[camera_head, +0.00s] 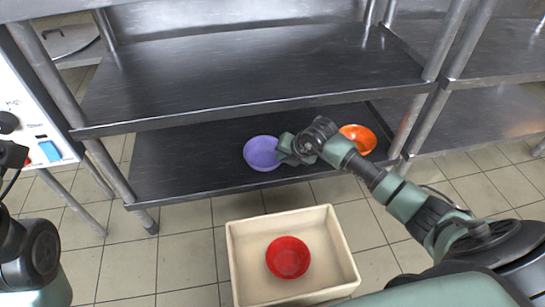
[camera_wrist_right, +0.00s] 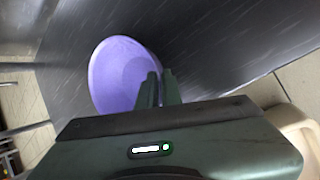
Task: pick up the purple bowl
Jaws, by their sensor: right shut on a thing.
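The purple bowl (camera_head: 261,153) sits on the lower metal shelf (camera_head: 190,165), near its front edge. It also shows in the right wrist view (camera_wrist_right: 118,72), just beyond my fingers. My right gripper (camera_head: 284,150) is at the bowl's right side. In the right wrist view its two fingers (camera_wrist_right: 158,90) are close together at the bowl's rim, shut on it. The bowl looks to be at shelf level; I cannot tell whether it is lifted. My left gripper is not clearly seen; only dark parts of my left arm show at the left edge.
An orange bowl (camera_head: 358,138) stands on the lower shelf, right of my right gripper and partly behind my arm. A cream crate (camera_head: 240,262) on the tiled floor holds a red bowl (camera_head: 288,257). The upper shelf (camera_head: 250,70) is bare and lies above the lower one. Metal posts stand at both sides.

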